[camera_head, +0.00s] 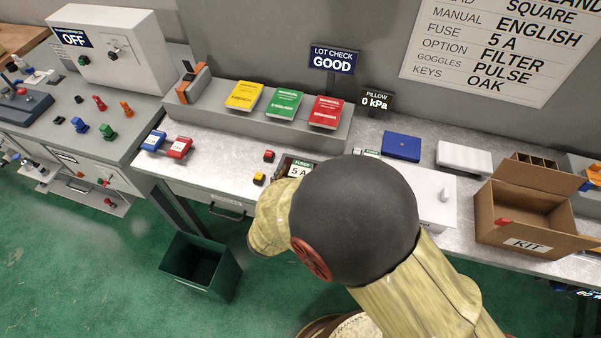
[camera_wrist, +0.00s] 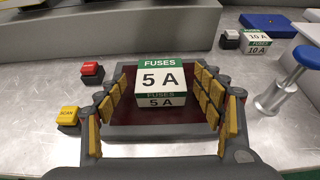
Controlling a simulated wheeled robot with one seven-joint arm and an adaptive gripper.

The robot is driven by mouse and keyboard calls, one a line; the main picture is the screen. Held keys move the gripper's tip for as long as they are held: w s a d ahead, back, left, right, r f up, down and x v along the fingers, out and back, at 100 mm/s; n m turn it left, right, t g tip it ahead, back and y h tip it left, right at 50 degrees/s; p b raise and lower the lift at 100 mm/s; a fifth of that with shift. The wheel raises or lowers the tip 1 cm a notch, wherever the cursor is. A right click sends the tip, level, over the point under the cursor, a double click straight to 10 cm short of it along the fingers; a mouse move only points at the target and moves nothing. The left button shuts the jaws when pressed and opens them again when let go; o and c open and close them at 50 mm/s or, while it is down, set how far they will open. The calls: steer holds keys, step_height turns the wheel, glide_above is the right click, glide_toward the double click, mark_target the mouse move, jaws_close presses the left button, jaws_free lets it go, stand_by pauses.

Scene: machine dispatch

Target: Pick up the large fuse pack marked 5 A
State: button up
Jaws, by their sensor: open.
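The large fuse pack marked 5 A (camera_wrist: 160,80) is a white box with a green FUSES band. In the wrist view it stands on a dark red pad (camera_wrist: 130,137), between the two fingers of my gripper (camera_wrist: 161,112). The fingers are open, with gaps showing on both sides of the pack. A white pack marked 10 A (camera_wrist: 257,47) stands to the right in the wrist view.
A red button (camera_wrist: 91,72) and a yellow SCAN button (camera_wrist: 68,117) are left of my gripper. A blue-topped post (camera_wrist: 307,57) stands close on the right. The KIT box (camera_head: 532,200) is at the right of the bench. A green bin (camera_head: 200,264) is on the floor.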

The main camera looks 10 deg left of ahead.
steer(key=c, duration=0.3)
steer(key=c, duration=1.1)
steer(key=shift+o, duration=0.2)
steer(key=shift+r, duration=0.15)
